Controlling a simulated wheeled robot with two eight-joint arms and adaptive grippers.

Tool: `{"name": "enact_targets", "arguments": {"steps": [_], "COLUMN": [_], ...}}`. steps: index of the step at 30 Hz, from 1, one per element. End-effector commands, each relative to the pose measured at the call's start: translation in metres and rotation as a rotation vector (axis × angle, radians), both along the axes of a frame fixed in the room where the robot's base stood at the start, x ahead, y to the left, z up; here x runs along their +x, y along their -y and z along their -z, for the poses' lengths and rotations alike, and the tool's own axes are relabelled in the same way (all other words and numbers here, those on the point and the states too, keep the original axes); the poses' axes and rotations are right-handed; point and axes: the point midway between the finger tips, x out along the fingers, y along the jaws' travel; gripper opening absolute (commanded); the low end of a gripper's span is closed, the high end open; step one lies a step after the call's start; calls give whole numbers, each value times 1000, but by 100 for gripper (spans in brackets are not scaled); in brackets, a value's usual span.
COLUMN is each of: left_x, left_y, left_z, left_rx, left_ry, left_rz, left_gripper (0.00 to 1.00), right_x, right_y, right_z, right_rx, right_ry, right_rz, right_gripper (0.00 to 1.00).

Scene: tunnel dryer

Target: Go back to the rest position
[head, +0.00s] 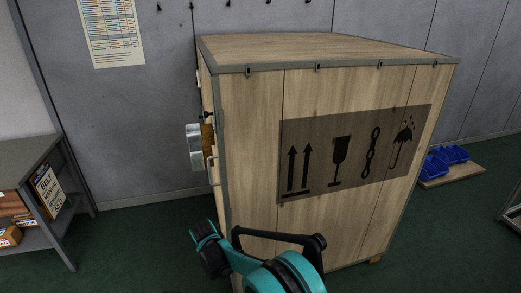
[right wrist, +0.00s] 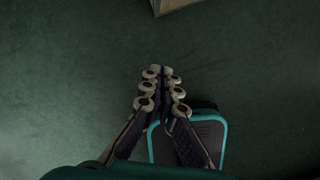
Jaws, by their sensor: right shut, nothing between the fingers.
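My right gripper (right wrist: 164,74) shows in the right wrist view with its two fingers together and nothing between them. Below it is dark green floor, and a teal-edged dark part of my own body lies close beside the fingers. In the head view a teal and black arm of mine comes up from the bottom, in front of a large wooden crate (head: 245,150); I cannot make out fingertips on it. My left gripper is not in view.
The crate fills the middle, with a metal fitting (head: 193,139) on its left side. A grey shelf unit (head: 30,150) with boxes and a manual stands at left. Blue bins (head: 447,160) sit on a low board at right. Green floor (head: 135,245) is open between shelf and crate.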

Motion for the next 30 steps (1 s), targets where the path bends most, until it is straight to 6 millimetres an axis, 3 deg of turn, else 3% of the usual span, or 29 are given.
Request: {"name": "enact_targets", "arguments": {"steps": [8, 12, 18, 24, 30], "left_x": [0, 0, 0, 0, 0], "left_y": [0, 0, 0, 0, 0], "left_z": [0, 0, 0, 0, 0], "left_rx": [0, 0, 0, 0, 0], "left_ry": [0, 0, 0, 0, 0], "left_rz": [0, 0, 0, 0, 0], "left_gripper": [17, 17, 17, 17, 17], "right_x": [-12, -35, -85, -148, -208], "right_y": [80, 135, 207, 266, 308], "right_z": [-89, -138, -185, -206, -202], "right_rx": [180, 321, 534, 773, 1021], "right_ry": [57, 92, 132, 156, 156], "right_rz": [488, 838, 1335, 1822, 2269], "right_gripper": [0, 0, 0, 0, 0]}}
